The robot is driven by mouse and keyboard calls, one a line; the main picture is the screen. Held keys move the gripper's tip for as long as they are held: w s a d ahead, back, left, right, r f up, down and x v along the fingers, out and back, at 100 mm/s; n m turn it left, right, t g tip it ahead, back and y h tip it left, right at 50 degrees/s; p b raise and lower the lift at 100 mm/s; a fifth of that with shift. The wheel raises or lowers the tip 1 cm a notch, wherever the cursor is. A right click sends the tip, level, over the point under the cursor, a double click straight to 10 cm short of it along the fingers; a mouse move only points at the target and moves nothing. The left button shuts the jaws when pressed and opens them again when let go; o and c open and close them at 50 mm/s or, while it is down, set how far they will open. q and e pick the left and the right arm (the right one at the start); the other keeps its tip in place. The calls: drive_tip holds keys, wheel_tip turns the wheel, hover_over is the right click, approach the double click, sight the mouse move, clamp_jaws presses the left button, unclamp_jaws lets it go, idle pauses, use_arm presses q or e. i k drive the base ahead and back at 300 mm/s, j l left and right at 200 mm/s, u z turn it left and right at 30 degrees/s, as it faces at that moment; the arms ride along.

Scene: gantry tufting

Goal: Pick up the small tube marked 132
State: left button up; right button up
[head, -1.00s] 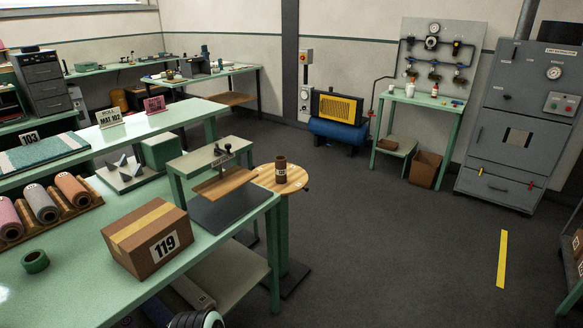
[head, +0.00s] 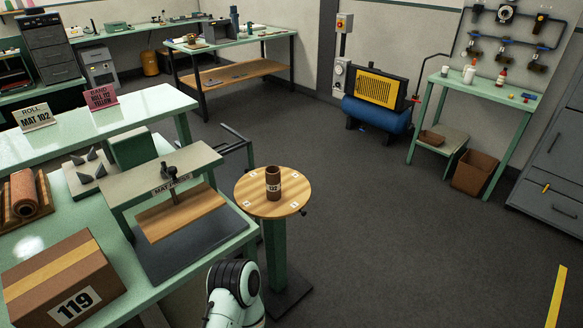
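A small dark brown tube (head: 273,184) stands upright on a round wooden-topped stand (head: 250,199), near the middle of the view. It carries a pale label whose number is too small to read surely. A rounded link of my own arm shows at the bottom of the view, in front of the stand. Neither gripper is in view, and nothing touches the tube.
A green bench at the left holds a mat press (head: 172,200) and a brown carton marked 119 (head: 64,278). The bench corner lies close to the stand's left side. Dark floor right of the stand is clear. A blue compressor (head: 374,112) stands behind.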

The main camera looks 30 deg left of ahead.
sight(272, 172)
drive_tip(key=i, duration=1.6)
drive_tip(key=i+u, duration=0.2)
drive_tip(key=i, duration=0.2)
drive_tip(key=i+l+u, duration=0.45)
drive_tip(key=i, duration=0.3)
drive_tip(key=j+u, duration=0.1)
drive_tip(key=u, duration=1.65)
